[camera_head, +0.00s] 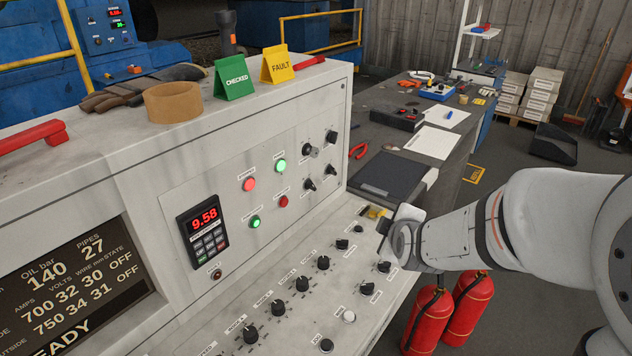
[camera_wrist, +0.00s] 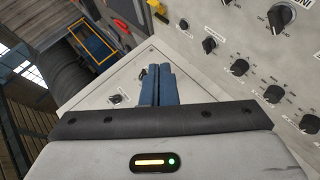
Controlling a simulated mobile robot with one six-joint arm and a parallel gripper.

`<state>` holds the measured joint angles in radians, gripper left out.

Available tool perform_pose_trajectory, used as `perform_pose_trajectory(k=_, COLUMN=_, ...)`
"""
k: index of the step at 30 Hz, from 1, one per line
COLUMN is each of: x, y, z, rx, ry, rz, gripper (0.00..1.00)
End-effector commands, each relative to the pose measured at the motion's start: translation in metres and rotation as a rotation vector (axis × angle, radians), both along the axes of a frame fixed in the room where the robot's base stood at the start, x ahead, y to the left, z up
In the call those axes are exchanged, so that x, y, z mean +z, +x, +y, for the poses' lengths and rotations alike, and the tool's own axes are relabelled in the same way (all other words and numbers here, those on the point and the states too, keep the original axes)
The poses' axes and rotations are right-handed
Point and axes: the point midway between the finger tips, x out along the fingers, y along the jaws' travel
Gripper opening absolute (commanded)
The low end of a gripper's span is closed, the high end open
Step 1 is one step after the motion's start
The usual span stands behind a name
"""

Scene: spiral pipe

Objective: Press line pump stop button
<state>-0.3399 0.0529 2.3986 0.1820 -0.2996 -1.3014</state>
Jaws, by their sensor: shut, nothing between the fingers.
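The grey control console has an upright face (camera_head: 180,180) with a lit red button (camera_head: 249,184), a darker red button (camera_head: 283,201), a lit green button (camera_head: 280,166) and another green button (camera_head: 255,222). Their small labels are not readable, so I cannot tell which is the line pump stop. My gripper (camera_wrist: 157,70) shows in the wrist view with its blue fingers together and empty. In the head view my arm's end is over the right end of the sloped desk, right of and apart from these buttons; the fingers are not clear there.
The sloped desk carries several black knobs (camera_head: 302,284), which also show in the wrist view (camera_wrist: 239,67), and a white button (camera_head: 349,316). A keypad display (camera_head: 203,230) is left of the buttons. Red extinguishers (camera_head: 428,318) stand below my arm. A workbench (camera_head: 400,150) is behind.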

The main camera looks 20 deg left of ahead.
Motion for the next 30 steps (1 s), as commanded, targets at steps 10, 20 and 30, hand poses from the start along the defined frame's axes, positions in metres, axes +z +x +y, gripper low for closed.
perform_pose_trajectory(k=10, x=-0.043, y=0.038, z=0.115, rx=0.376, ry=-0.641, rz=-0.668, gripper=0.00)
perform_pose_trajectory(k=20, x=-0.059, y=0.020, z=0.157, rx=0.396, ry=-1.032, rz=-1.001, gripper=0.00)
perform_pose_trajectory(k=30, x=-0.058, y=0.019, z=0.158, rx=0.390, ry=-1.060, rz=-1.022, gripper=0.00)
